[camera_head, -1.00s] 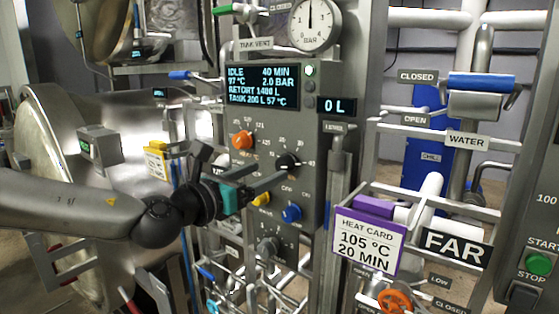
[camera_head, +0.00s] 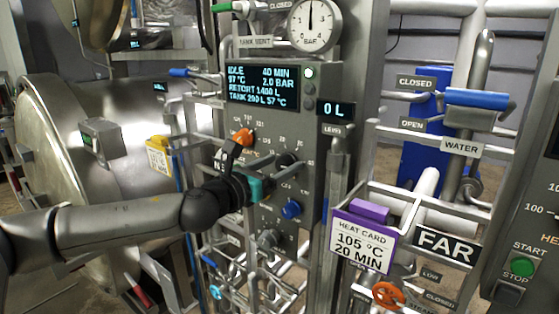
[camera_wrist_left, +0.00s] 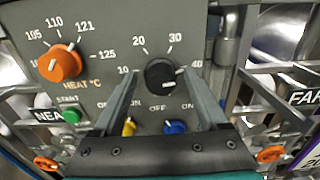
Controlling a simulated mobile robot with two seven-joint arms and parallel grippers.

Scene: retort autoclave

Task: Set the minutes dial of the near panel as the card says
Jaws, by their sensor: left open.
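The minutes dial (camera_head: 287,161) is a black knob on the grey near panel; in the left wrist view, the black knob (camera_wrist_left: 162,77) sits among the marks 10, 20, 30 and 40. The panel screen (camera_head: 262,87) reads 40 MIN. The heat card (camera_head: 362,240) reads 105 °C, 20 MIN. My left gripper (camera_head: 281,174) is open in front of the minutes dial. In the left wrist view its fingers (camera_wrist_left: 160,92) lie either side of the knob; I cannot tell whether they touch it. My right gripper is not in view.
The orange heat dial (camera_head: 242,137) is up and left of the minutes dial. A blue switch (camera_head: 291,209) is below it, and a yellow switch (camera_wrist_left: 129,128) shows between the fingers. Pipes and rails crowd the panel's right side and underside.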

